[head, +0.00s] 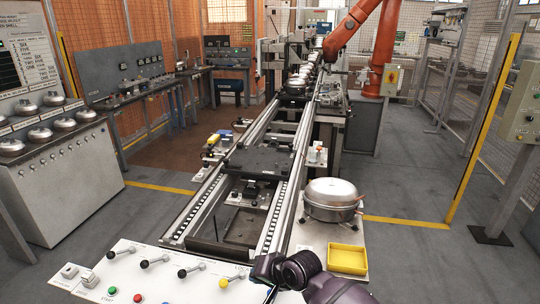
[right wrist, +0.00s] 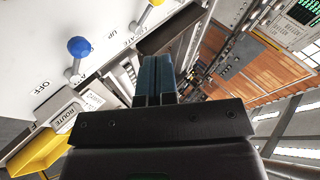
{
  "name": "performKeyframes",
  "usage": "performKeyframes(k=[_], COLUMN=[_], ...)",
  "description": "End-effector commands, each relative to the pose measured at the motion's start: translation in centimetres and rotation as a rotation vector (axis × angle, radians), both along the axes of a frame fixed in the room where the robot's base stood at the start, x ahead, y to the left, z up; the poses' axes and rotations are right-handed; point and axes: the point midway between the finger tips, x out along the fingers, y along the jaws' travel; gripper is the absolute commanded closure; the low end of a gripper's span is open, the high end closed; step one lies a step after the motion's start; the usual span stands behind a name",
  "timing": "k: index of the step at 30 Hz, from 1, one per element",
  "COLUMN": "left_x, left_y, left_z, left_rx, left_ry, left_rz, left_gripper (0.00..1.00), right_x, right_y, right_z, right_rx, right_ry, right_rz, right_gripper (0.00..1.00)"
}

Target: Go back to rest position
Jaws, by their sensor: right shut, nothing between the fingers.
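My right arm reaches in from the bottom of the head view, its dark wrist over the right end of the white control panel (head: 150,285). In the right wrist view my right gripper (right wrist: 155,75) is shut, its blue-black fingers pressed together with nothing between them. Beside the fingers a lever with a blue knob (right wrist: 80,46) stands on the panel, apart from them. A yellow knob (right wrist: 157,2) shows at the top edge. My left gripper is not in view.
A silver compressor shell (head: 333,197) stands right of the conveyor, with a yellow tray (head: 347,258) in front of it, close to my arm. A black pallet (head: 262,158) sits on the conveyor rails. Several black-knobbed levers (head: 144,263) rise from the panel.

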Motion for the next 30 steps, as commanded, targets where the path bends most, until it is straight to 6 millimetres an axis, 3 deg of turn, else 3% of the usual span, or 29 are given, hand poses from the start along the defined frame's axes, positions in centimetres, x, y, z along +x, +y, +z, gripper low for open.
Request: performKeyframes(k=[3,6,14,23,30], left_x=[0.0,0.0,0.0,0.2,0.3], left_y=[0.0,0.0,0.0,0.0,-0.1], left_z=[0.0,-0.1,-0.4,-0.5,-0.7], left_rx=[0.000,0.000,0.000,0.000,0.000], left_ry=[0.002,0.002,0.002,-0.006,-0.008], left_rz=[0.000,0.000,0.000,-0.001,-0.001], left_gripper=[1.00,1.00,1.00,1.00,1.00], right_x=[1.8,2.5,1.8,-3.9,-11.2], right_y=[-0.4,-1.5,-7.3,-17.3,-24.8], right_z=[3.1,4.6,5.6,2.3,-2.1], right_rx=[-0.029,-0.065,-0.221,-0.495,-0.670], right_ry=[-0.217,-0.379,-0.724,-0.907,-0.858], right_rz=[0.042,0.055,0.015,-0.084,-0.154], right_gripper=[1.00,1.00,1.00,1.00,1.00])
